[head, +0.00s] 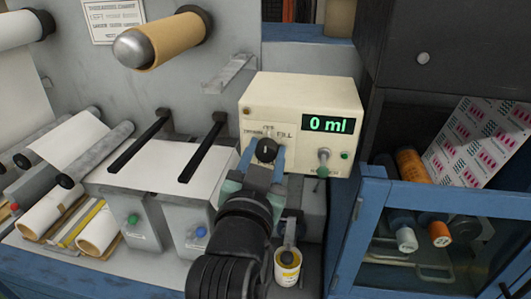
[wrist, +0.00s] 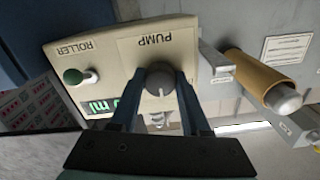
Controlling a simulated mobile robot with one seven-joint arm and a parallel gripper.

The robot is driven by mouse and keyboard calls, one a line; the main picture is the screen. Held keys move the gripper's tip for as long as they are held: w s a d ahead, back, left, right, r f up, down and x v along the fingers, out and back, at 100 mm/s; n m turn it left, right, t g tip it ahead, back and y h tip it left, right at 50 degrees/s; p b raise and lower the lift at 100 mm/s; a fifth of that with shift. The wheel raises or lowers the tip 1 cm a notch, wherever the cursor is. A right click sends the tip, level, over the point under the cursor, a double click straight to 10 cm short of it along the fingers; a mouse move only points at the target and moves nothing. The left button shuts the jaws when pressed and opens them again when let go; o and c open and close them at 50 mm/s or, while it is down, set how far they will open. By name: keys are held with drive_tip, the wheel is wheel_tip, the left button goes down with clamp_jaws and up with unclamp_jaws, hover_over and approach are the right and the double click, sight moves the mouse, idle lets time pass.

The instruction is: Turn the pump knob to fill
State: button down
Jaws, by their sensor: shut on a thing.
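The pump knob (head: 266,150) is a dark round knob on the front of a cream pump box (head: 300,92). Labels above it read OFF in the middle and FILL to the right; the left label is too small to read surely. The display (head: 328,123) shows 0 ml in green. My gripper (head: 263,158) is shut on the knob, one finger on each side. In the wrist view the knob (wrist: 160,80) sits between my fingertips, with its pale pointer mark toward the picture bottom, roughly the OFF side. The lower panel label PUMP shows upside down there.
A green-tipped roller toggle (head: 323,170) is right of the knob. A small yellow-white cup (head: 287,267) stands below the box, close to my arm. A blue-framed cabinet (head: 375,200) is at right. Black bars (head: 203,146) and a tan roll (head: 175,42) are at left.

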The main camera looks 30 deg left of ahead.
drive_tip(key=m+b, duration=0.2)
drive_tip(key=m, duration=0.2)
drive_tip(key=shift+f+m, duration=0.1)
drive_tip(key=shift+m, duration=0.3)
drive_tip(key=shift+m+b, duration=0.9)
drive_tip(key=shift+m, duration=1)
drive_tip(key=shift+c, duration=1.9)
unclamp_jaws()
drive_tip(key=shift+s, duration=0.1)
